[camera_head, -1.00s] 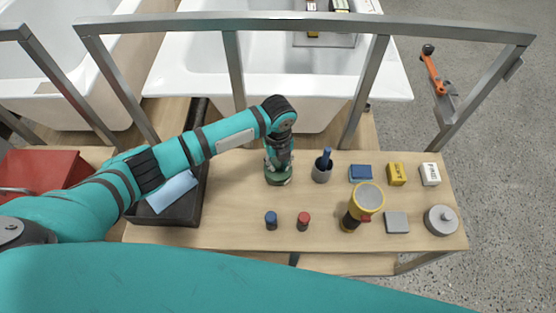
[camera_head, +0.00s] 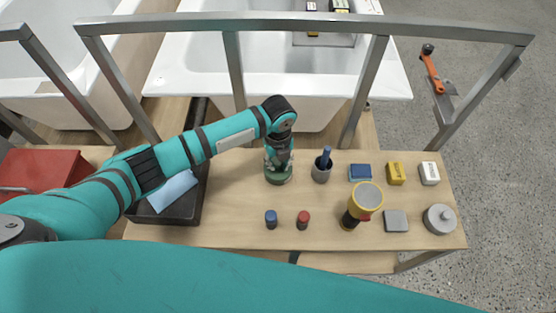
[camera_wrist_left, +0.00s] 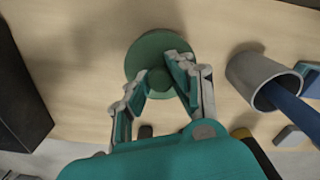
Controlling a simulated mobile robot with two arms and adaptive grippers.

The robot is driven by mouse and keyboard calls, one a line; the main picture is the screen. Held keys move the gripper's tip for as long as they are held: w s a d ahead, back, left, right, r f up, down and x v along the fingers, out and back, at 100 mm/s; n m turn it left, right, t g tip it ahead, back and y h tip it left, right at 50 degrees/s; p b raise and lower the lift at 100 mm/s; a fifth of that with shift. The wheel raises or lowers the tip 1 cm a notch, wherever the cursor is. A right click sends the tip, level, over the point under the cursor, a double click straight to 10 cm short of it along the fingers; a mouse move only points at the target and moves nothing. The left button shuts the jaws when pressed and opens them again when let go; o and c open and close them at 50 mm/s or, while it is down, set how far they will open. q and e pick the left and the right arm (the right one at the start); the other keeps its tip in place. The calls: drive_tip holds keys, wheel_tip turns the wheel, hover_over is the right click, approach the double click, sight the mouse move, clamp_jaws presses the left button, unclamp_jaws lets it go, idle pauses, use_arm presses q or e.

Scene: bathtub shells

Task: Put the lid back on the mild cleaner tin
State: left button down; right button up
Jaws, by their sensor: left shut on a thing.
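A round green lid (camera_wrist_left: 150,50) with a small knob shows from above in the left wrist view. My left gripper (camera_wrist_left: 160,82) has its fingers closed on either side of the knob. In the head view my left gripper (camera_head: 278,160) points down at the green piece (camera_head: 278,179), which is at the back middle of the wooden bench. The hand covers most of it there. I cannot tell whether a tin body is under the lid, or whether the lid touches it. My right gripper is not in view.
A grey cup (camera_head: 321,172) with a blue-handled tool stands just right of the gripper. Blue (camera_head: 271,219) and red (camera_head: 303,219) capped jars stand in front. A black tray (camera_head: 182,208) lies left.

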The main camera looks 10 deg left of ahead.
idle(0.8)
use_arm(q)
drive_tip(key=shift+f+p, duration=0.2)
drive_tip(key=shift+p, duration=0.15)
idle(0.5)
idle(0.7)
drive_tip(key=c, duration=0.6)
unclamp_jaws()
drive_tip(key=shift+r+p, duration=0.15)
drive_tip(key=shift+p, duration=0.2)
drive_tip(key=shift+r+p, duration=3.4)
